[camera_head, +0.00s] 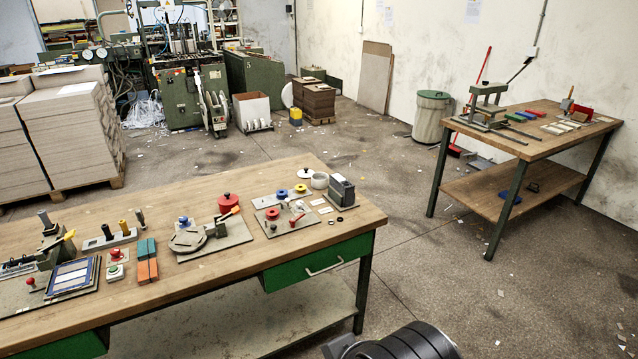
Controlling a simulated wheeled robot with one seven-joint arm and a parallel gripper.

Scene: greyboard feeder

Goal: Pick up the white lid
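A small white lid (305,173) with a dark knob lies near the back right edge of the long wooden table (250,185). A whitish round pot (319,181) stands just in front of it and to the right. A dark, rounded part of my own arm shows at the bottom edge of the view, in front of the table. My gripper's fingers do not show. Nothing visible of my arm touches the lid.
A yellow lid (301,188), a blue lid (282,194), a red lid (272,213) and a dark grey block (342,190) are near the white lid. A second workbench (545,125) stands at right. Open floor lies between the tables.

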